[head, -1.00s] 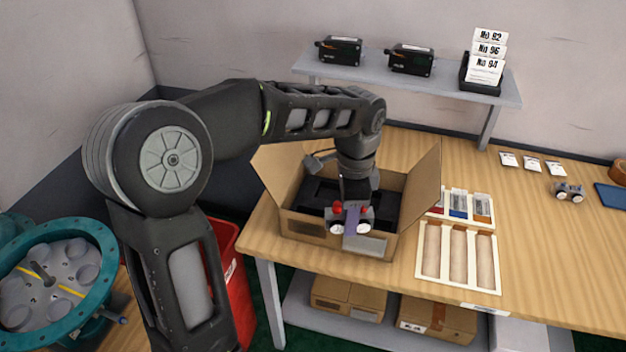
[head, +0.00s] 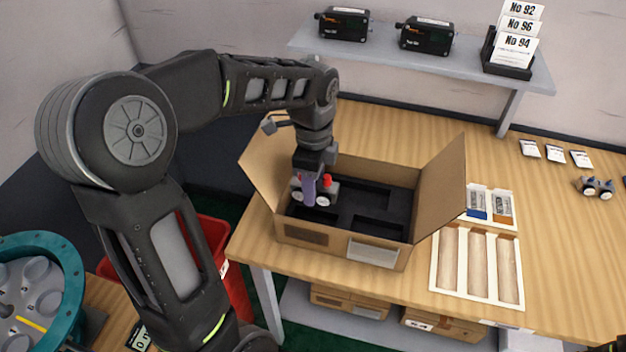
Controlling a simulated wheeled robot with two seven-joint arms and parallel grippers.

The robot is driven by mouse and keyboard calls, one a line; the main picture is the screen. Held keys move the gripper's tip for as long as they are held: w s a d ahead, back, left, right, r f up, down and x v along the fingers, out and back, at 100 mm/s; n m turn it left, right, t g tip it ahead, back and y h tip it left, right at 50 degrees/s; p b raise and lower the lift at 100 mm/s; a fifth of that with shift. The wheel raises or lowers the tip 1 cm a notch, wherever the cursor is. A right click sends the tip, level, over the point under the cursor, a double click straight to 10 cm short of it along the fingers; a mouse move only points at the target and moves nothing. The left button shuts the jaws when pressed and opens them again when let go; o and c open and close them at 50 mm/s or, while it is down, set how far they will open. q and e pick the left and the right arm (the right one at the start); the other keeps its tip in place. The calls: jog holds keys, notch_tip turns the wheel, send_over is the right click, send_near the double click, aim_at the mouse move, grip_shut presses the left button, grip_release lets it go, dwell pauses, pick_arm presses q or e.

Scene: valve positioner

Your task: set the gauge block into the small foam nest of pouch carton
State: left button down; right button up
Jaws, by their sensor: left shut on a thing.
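The pouch carton (head: 299,235) stands open on the table, with flaps spread and black foam (head: 343,211) inside. The foam has several recesses, with a long one at the back and a smaller one at the front right. My left gripper (head: 310,190) points down over the left part of the foam. It is shut on the gauge block (head: 326,190), a small grey block with red caps and round white-faced gauges. The gripper hides part of the block and the foam below it. I cannot tell whether the block touches the foam. My right gripper is out of view.
A similar two-gauge block (head: 595,187) lies at the right of the table. A tray with long slots (head: 435,270) stands right of the carton. A shelf (head: 470,76) behind holds two black devices and numbered cards. The carton's right flap (head: 440,190) stands up.

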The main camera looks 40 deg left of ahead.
pick_arm(q)
jog(key=shift+r, duration=0.1)
notch_tip(320, 180, down, 8)
jog(key=b, duration=0.6)
jog(key=shift+r, duration=0.1)
dwell(1.5)
jog(key=shift+f+b, duration=0.5)
jog(key=shift+f, duration=0.45)
dwell(1.3)
jog(key=c, duration=0.7)
grip_release()
jog(key=shift+s, duration=0.1)
jog(key=shift+r, duration=0.1)
